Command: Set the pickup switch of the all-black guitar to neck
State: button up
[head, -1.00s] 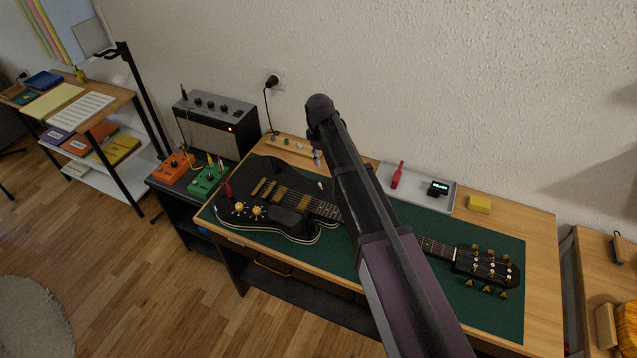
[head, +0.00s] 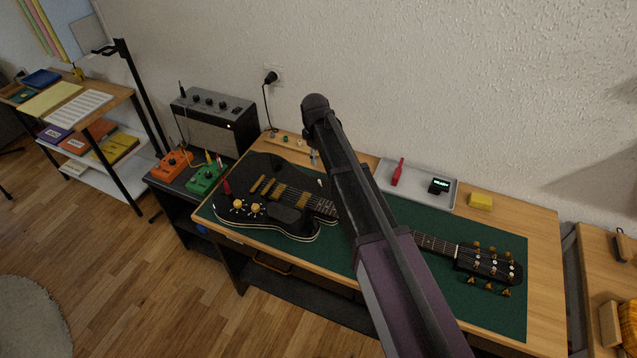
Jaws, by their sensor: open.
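The all-black guitar (head: 262,180) lies on its back on a green mat (head: 390,292), with its body at left and its headstock (head: 490,264) at right. It has gold pickups and gold knobs (head: 247,207). A small pale tip (head: 320,183) shows on the upper body near the neck, perhaps the pickup switch; its position is too small to read. My dark arm crosses in front of the guitar and hides part of the body edge and neck. My gripper cannot be made out; a small grey piece beside the arm above the guitar is unclear.
A grey tray (head: 418,199) at the back holds a red tool (head: 398,172) and a small black device (head: 439,186). A yellow block (head: 480,201) sits to its right. An amplifier (head: 213,121), an orange pedal (head: 172,163) and a green pedal (head: 206,178) stand left of the guitar.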

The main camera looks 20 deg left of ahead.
aim_at(320, 183)
jog(key=shift+w+d+f+b, duration=0.1)
jog(key=shift+w+f+b, duration=0.1)
jog(key=shift+f+b, duration=2.75)
jog(key=shift+w+f+b, duration=0.2)
jog(key=shift+f+b, duration=2.5)
jog(key=shift+f, duration=0.3)
grip_shut()
